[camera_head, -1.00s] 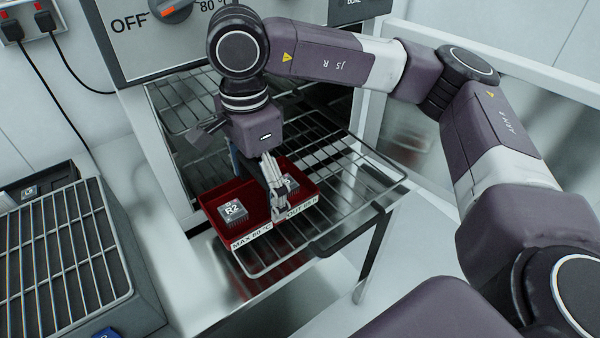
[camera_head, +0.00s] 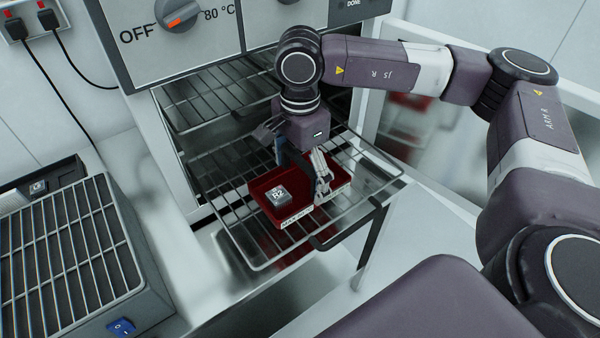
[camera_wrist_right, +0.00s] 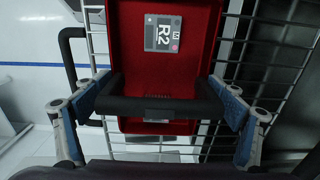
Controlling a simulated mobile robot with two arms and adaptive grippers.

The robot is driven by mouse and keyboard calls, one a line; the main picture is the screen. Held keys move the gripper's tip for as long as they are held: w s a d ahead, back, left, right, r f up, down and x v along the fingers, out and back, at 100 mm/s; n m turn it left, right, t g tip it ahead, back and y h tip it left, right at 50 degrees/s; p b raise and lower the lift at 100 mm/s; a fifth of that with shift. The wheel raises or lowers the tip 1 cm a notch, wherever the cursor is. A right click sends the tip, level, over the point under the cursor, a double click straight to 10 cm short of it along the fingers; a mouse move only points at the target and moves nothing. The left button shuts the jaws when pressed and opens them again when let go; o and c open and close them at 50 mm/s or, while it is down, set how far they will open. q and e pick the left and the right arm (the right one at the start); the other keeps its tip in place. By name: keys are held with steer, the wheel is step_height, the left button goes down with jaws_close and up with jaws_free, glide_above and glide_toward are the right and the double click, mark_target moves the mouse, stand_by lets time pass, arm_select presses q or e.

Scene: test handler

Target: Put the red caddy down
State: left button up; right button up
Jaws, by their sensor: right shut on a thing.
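The red caddy (camera_head: 264,185) is over the pulled-out wire rack (camera_head: 228,226) in front of the open oven. It also shows in the right wrist view (camera_wrist_right: 198,60). It looks about level, and I cannot tell whether it touches the wires. A grey chip marked R2 (camera_head: 277,195) lies in it; a second chip is mostly hidden under the dark handle bar (camera_wrist_right: 155,107). My right gripper (camera_head: 322,188) is shut on that handle, with its blue pads at the bar's two ends. My left gripper is out of view.
The oven (camera_head: 190,35) has its dial between OFF and 80 °C. A black handle (camera_head: 350,228) is at the rack's front edge. Another rack sits higher inside. A grey unit with a wire grid (camera_head: 60,250) and blue switch (camera_head: 121,327) stands at left.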

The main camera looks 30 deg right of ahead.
steer(key=shift+f, duration=0.2)
steer(key=o, duration=1.2)
steer(key=shift+c, duration=0.2)
steer(key=shift+r, duration=0.1)
steer(key=shift+r, duration=0.2)
step_height(320, 180, up, 11)
steer(key=shift+f+b, duration=0.2)
steer(key=shift+b, duration=0.9)
steer(key=shift+r, duration=0.65)
